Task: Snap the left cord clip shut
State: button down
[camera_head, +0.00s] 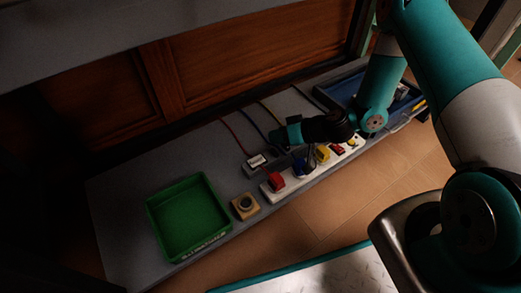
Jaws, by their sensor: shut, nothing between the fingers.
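My gripper (279,135) is low over the grey shelf, at the end of my arm, which reaches in from the upper right. It is shut and appears empty; its fingertips are small and dark in this view. A small dark block with a white top (258,161) sits just below and left of my gripper, by the end of the red cord (236,137). It may be the left cord clip, but I cannot tell whether it is open or shut. Other clips cannot be made out; my gripper and wrist hide part of the area behind the power strip (295,182).
The white strip carries red, blue and yellow plugs along the shelf's front edge. A green tray (151,218) and a tan block with a round knob (245,206) stand left. A blue tray (341,92) is at the right. Wooden panels (215,64) rise behind.

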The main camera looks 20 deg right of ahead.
jog(key=shift+w+d+r+p, duration=0.2)
jog(key=shift+d+r, duration=0.15)
jog(key=shift+d, duration=0.25)
jog(key=shift+w+d+r+p, duration=0.2)
jog(key=shift+d+r, duration=0.1)
jog(key=shift+d, duration=0.25)
jog(key=shift+a, duration=0.1)
